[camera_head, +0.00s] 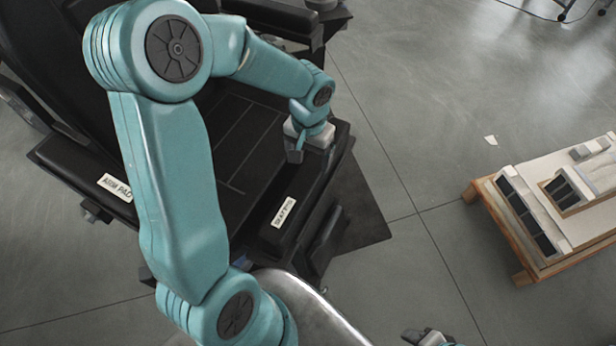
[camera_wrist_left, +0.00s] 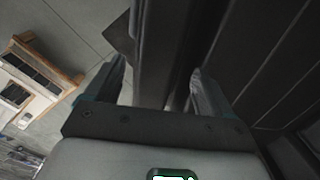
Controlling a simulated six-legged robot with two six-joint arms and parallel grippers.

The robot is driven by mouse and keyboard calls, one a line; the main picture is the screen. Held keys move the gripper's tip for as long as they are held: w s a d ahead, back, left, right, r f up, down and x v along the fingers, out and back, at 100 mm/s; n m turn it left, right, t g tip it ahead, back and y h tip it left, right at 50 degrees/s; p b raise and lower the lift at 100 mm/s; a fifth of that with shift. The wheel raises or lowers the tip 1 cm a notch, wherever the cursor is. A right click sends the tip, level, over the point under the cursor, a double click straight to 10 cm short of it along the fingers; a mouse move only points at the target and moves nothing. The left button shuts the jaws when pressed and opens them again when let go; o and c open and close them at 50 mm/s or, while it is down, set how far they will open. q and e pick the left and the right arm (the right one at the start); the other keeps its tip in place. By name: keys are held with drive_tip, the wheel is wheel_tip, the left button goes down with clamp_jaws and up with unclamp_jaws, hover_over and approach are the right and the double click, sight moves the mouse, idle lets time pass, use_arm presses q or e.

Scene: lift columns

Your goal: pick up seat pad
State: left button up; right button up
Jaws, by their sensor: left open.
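The seat pad (camera_head: 243,140) is a black cushion with stitched lines on a large black chair in the head view. A raised black bolster along its right side bears a white label (camera_head: 284,211) too blurred to read. My left gripper (camera_head: 295,155) points down over the far part of this bolster. In the left wrist view the open fingers (camera_wrist_left: 158,90) stand on either side of a long dark padded bar, with the stitched black surface to the right. Whether the fingers touch it cannot be told. My right gripper (camera_head: 430,338) shows only partly at the bottom edge.
A white label reading "ARM PAD" (camera_head: 115,187) is on the chair's left side. A low wooden table (camera_head: 525,277) with white and black parts stands at right; it also shows in the left wrist view (camera_wrist_left: 68,82). The grey floor between chair and table is mostly clear.

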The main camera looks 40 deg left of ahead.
sight(309, 172)
use_arm(q)
drive_tip(key=f, duration=0.5)
drive_tip(key=shift+w+d+f, duration=0.1)
drive_tip(key=shift+w+f, duration=0.1)
drive_tip(key=shift+w, duration=0.2)
drive_tip(key=shift+s+f, duration=0.35)
drive_tip(key=shift+s, duration=0.1)
drive_tip(key=f, duration=0.4)
drive_tip(key=shift+w+f, duration=0.15)
drive_tip(key=shift+w, duration=0.1)
drive_tip(key=shift+s+f, duration=0.2)
drive_tip(key=shift+f, duration=0.05)
drive_tip(key=shift+w, duration=0.15)
drive_tip(key=shift+c, duration=0.7)
drive_tip(key=c, duration=0.7)
